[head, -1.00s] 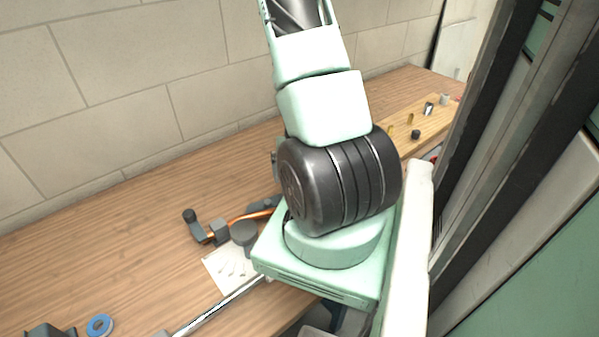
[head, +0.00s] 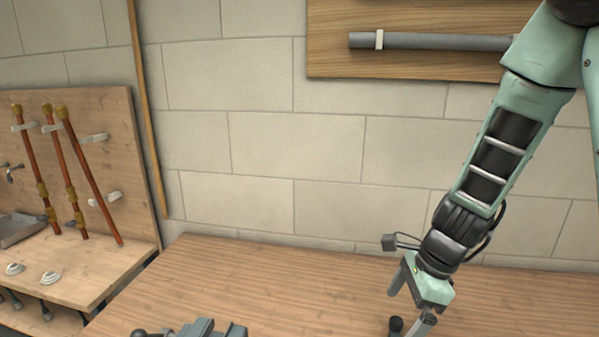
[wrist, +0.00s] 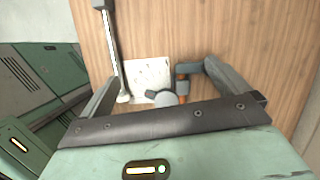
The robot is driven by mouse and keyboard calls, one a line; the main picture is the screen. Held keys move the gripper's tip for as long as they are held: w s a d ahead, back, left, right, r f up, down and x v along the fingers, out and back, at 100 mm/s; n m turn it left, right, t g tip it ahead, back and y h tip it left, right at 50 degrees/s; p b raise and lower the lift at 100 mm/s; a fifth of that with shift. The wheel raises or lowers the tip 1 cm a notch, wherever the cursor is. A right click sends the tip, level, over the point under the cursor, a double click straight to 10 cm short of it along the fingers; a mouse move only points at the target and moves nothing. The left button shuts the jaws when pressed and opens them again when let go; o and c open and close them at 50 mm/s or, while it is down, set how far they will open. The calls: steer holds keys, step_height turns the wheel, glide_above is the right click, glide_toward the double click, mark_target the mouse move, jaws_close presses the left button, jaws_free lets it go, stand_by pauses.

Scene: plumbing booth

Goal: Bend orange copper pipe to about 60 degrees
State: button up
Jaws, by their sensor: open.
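The orange copper pipe (wrist: 184,99) shows only as short pieces in the wrist view, set in a grey bender (wrist: 164,98) with a dark grey block (wrist: 182,72). A long bright metal handle (wrist: 113,45) runs up to the left of it. My gripper (head: 408,300) is open, with nothing visible between its fingers; its fingers also show in the wrist view (wrist: 162,72), spread on either side of the bender and pipe. A dark knob (head: 396,325) shows beside the fingers in the head view. The pipe is out of the head view, and its bend angle cannot be read.
A white sheet (wrist: 148,73) lies under the handle on the wooden bench (head: 300,295). A grey vise-like tool (head: 205,329) stands at the head view's bottom edge. Copper pipes (head: 73,175) hang on a board at left. Green cabinets (wrist: 40,75) stand beside the bench. The middle bench is clear.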

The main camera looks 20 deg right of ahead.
steer(key=s+a+r+n+h, duration=0.1)
steer(key=s+a+n, duration=0.3)
steer(key=n, duration=0.6)
steer(key=s+a+r+n+h+b, duration=0.1)
steer(key=s+a+r+n, duration=0.2)
steer(key=s+a+n, duration=0.2)
steer(key=s+a+r+n+g, duration=0.1)
steer(key=s+a+r+n, duration=0.2)
steer(key=a+n, duration=0.6)
steer(key=s+n, duration=0.1)
steer(key=n, duration=0.5)
steer(key=shift+s+a+h+b, duration=0.15)
steer(key=shift+s+h+b, duration=0.1)
steer(key=shift+h+b, duration=0.15)
